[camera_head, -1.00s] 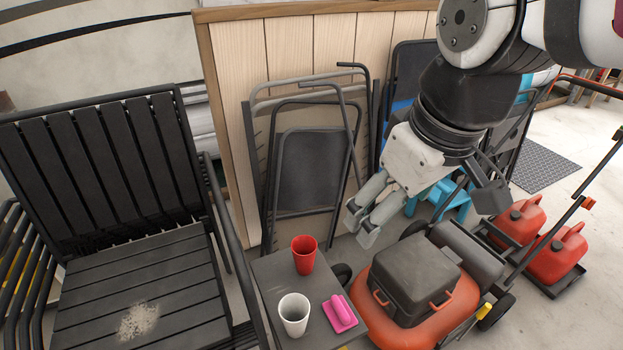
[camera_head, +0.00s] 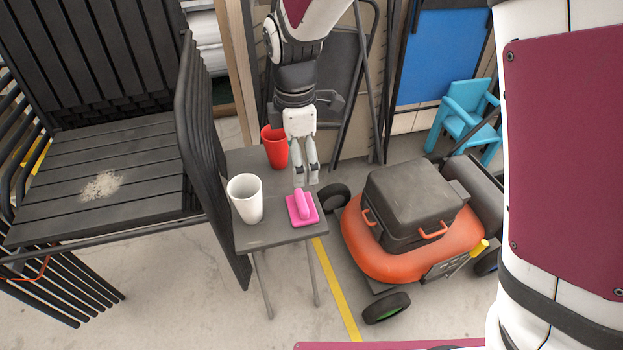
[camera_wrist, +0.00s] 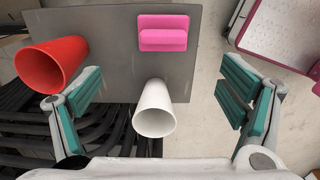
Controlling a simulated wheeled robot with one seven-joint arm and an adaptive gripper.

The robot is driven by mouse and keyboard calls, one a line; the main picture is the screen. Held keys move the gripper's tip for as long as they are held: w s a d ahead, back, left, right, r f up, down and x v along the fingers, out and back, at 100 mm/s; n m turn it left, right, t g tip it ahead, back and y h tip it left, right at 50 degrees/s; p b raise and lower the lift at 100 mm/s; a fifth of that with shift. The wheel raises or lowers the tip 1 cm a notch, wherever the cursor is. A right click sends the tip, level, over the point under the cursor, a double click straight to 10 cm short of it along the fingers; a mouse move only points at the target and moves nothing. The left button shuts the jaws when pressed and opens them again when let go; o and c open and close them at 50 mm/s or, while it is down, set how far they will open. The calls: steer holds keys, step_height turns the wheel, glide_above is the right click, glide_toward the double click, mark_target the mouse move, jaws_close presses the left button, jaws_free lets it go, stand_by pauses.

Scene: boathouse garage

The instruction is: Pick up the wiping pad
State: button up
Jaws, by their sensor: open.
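The pink wiping pad (camera_head: 302,209) lies on a small dark side table (camera_head: 262,237), near the table's right edge. It has a raised handle on top. In the wrist view the pad (camera_wrist: 163,33) is at the top centre, beyond the fingertips. My gripper (camera_head: 305,181) is open and empty, above and just behind the pad, pointing down. In the wrist view its teal-lined fingers (camera_wrist: 160,92) are spread wide, with the white cup (camera_wrist: 154,109) showing between them. Nothing hides the pad in the wrist view.
The white cup (camera_head: 246,199) stands left of the pad. A red cup (camera_head: 275,147) stands at the back, close to my gripper. A black slatted chair (camera_head: 110,165) is on the left. An orange mower (camera_head: 410,235) is on the right.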

steer(key=b, duration=0.2)
glide_above(301, 200)
steer(key=f, duration=0.8)
steer(key=shift+w+a, duration=0.1)
steer(key=shift+w, duration=0.1)
steer(key=shift+s+f+b, duration=0.15)
steer(key=shift+f+b, duration=0.75)
steer(key=shift+f, duration=1.95)
steer(key=shift+r, duration=0.1)
steer(key=shift+c, duration=0.6)
steer(key=c, duration=1.1)
